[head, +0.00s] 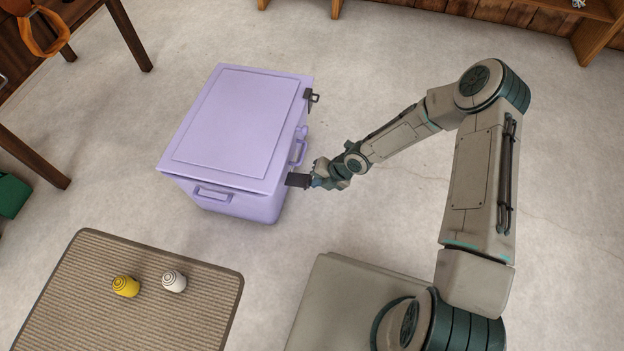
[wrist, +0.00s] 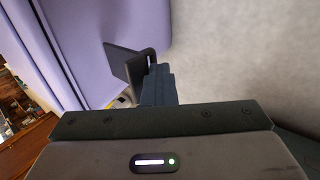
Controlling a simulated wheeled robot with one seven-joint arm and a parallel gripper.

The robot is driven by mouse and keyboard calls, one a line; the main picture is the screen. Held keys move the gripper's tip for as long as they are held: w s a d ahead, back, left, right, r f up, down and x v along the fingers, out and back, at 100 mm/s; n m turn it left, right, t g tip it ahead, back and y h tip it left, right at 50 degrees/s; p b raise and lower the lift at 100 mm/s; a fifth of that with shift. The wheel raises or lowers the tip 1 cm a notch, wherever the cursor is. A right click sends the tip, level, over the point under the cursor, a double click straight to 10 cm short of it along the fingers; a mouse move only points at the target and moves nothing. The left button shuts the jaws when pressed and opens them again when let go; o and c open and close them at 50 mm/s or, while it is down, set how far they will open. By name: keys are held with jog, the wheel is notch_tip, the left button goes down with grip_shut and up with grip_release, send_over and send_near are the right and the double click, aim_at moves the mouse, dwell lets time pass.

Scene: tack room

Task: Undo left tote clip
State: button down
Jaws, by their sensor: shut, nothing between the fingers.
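A lavender tote (head: 240,120) stands on the floor with its lid lying flat on top. Its side facing right carries a handle and two dark clips. The clip nearer the camera, the left one when facing that side (head: 298,180), sticks out from the tote as a dark plate. In the wrist view, this clip (wrist: 122,68) shows a plate with a loop at its end. My gripper (head: 318,179) is shut at the clip's outer end. In the wrist view, my fingertips (wrist: 155,80) are close against the loop; I cannot tell whether they touch it. The other clip (head: 312,95) is at the far corner.
A ribbed mat (head: 140,310) at the lower left bears a yellow object (head: 126,286) and a white object (head: 174,281). Wooden furniture legs stand at the left, with a green box (head: 12,195) below. The floor right of the tote is clear around my arm.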

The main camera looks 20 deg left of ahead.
jog(key=shift+r, duration=0.15)
jog(key=shift+w+a, duration=0.1)
jog(key=shift+a, duration=0.05)
jog(key=shift+a+r, duration=0.25)
jog(key=shift+a, duration=0.6)
jog(key=d+r+p, duration=0.6)
jog(key=d+p, duration=0.1)
jog(key=d, duration=0.5)
jog(key=shift+w+d+r, duration=0.15)
jog(key=shift+w+r, duration=0.25)
